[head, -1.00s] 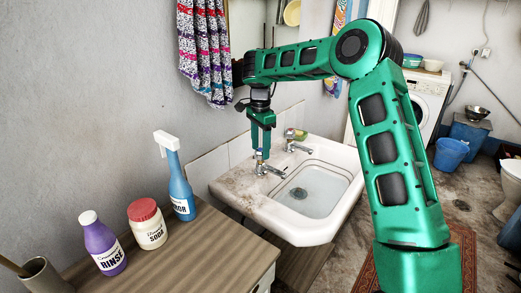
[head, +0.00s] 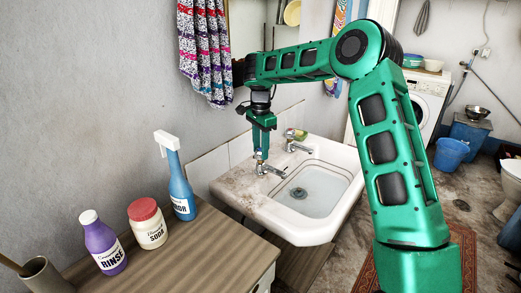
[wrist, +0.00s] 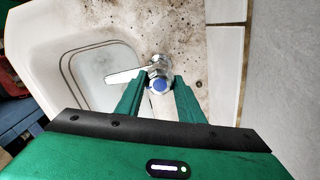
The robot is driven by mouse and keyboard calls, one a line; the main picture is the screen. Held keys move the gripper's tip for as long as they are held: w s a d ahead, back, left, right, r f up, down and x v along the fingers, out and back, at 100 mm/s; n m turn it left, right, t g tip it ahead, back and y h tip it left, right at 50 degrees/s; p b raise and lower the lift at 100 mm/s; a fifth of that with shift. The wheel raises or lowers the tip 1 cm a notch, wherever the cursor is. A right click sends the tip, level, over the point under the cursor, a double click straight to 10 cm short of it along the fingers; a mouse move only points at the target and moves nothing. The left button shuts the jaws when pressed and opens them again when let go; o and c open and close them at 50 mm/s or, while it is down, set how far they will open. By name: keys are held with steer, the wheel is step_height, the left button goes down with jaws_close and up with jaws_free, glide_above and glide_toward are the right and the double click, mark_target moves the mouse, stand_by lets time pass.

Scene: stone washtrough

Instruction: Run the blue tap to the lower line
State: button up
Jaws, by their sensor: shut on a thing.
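The blue tap (wrist: 160,86) shows in the wrist view as a chrome tap with a blue cap. It also shows in the head view (head: 260,168) at the back left of the white basin (head: 250,213), with its spout over the bowl. My gripper (wrist: 158,88) points down over the tap, its fingers on either side of the head, shut on it. Dark lines (wrist: 68,62) run round the inside of the bowl; I cannot tell which is the lower one. Pale grey-blue water (head: 322,190) seems to lie over the drain (head: 299,193); its exact level is unclear.
A blue spray bottle (head: 180,188), a soda jar (head: 148,224) and a purple rinse bottle (head: 103,243) stand on the wooden counter (head: 200,265).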

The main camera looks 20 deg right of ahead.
steer(key=n, duration=0.4)
steer(key=shift+w+r+n, duration=0.15)
steer(key=shift+n, duration=0.15)
steer(key=shift+w+n, duration=0.1)
steer(key=shift+n, duration=2.1)
steer(key=o, duration=0.9)
steer(key=shift+o, duration=0.8)
step_height(320, 180, up, 11)
steer(key=shift+f, duration=0.2)
